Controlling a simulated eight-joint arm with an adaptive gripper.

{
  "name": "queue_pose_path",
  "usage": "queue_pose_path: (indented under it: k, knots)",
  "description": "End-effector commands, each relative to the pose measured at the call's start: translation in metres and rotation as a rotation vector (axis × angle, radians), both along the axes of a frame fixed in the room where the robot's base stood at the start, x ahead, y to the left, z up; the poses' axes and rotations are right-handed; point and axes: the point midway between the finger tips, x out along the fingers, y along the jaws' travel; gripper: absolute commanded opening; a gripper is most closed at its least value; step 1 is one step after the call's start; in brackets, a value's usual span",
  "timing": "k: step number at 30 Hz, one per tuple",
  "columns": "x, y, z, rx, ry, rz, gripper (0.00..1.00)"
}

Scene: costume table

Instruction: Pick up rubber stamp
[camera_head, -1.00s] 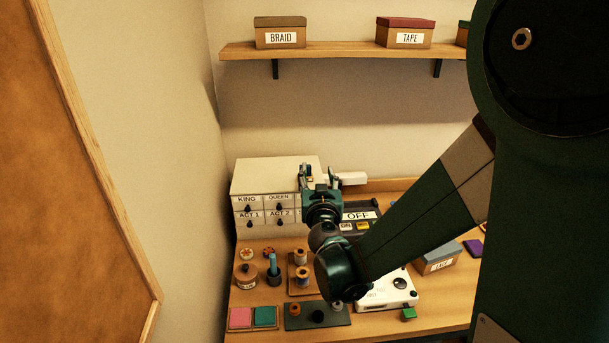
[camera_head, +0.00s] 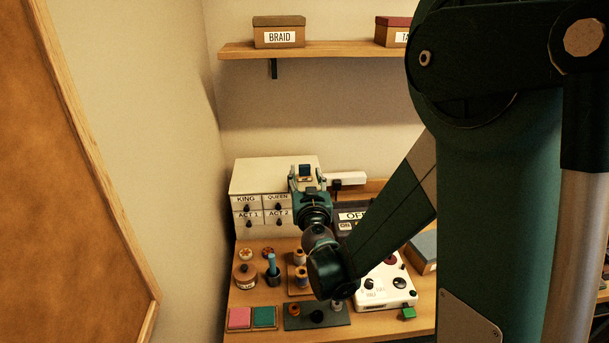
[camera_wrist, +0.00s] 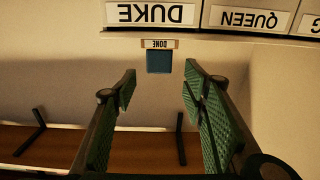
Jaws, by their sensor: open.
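A small block with a teal body (camera_wrist: 159,62) and a pale label reading DONE appears in the wrist view, which is upside down. It looks like the rubber stamp and seems to stand on top of the white drawer cabinet (camera_head: 262,177), near its front edge. My gripper (camera_wrist: 160,80) is open, its green ribbed fingers on either side of the line to the block. The block shows in the gap beyond the fingertips, with no visible contact. In the head view my gripper (camera_head: 306,180) is at the cabinet's right front; details there are too small to tell.
Drawers labelled KING, QUEEN, ACT 1 and ACT 2 face forward. A wall shelf (camera_head: 345,49) holds the BRAID box (camera_head: 279,33). Pink and green pads (camera_head: 252,318), spools, a blue-handled tool (camera_head: 272,264) and a white device (camera_head: 386,295) crowd the table below my arm.

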Motion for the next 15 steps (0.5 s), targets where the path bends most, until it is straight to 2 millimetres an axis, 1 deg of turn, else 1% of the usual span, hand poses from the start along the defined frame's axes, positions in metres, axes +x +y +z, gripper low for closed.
queue_pose_path:
  k: [4, 15]
  knots:
    - [0.0093, -0.0002, -0.0003, 0.000, 0.000, 0.000, 0.43]
    - [0.0111, -0.0003, -0.0001, 0.000, 0.000, 0.000, 0.43]
